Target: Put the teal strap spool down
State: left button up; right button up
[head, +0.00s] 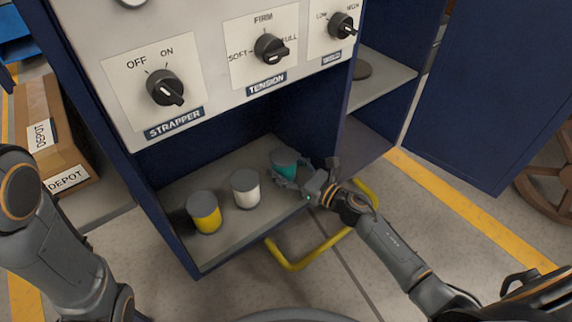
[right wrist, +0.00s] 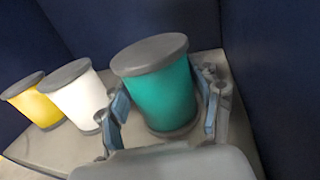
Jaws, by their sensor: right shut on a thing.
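The teal strap spool (head: 284,163) has grey end caps and stands upright, or nearly so, at the right end of a row in the cabinet's lower bay. My right gripper (head: 294,178) reaches in from the right and is shut on it. In the right wrist view the teal spool (right wrist: 160,90) sits between the two fingers (right wrist: 163,112). Its base is at or very near the shelf (head: 232,222); I cannot tell whether it touches. My left arm shows at the left edge, but its gripper is out of view.
A white spool (head: 246,190) and a yellow spool (head: 204,213) stand left of the teal one. The control panel with knobs (head: 165,88) overhangs the bay. A yellow rail (head: 297,266) is in front. A cabinet door (head: 490,100) stands open at right. Cardboard boxes (head: 48,135) are at left.

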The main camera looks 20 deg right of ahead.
jog(key=shift+f, duration=0.2)
jog(key=o, duration=1.1)
jog(key=shift+c, duration=0.2)
jog(key=shift+r, duration=0.15)
jog(key=shift+s+r, duration=0.1)
jog(key=p+v, duration=0.4)
jog(key=v, duration=0.7)
jog(key=shift+s+d, duration=0.25)
jog(key=shift+s, duration=0.1)
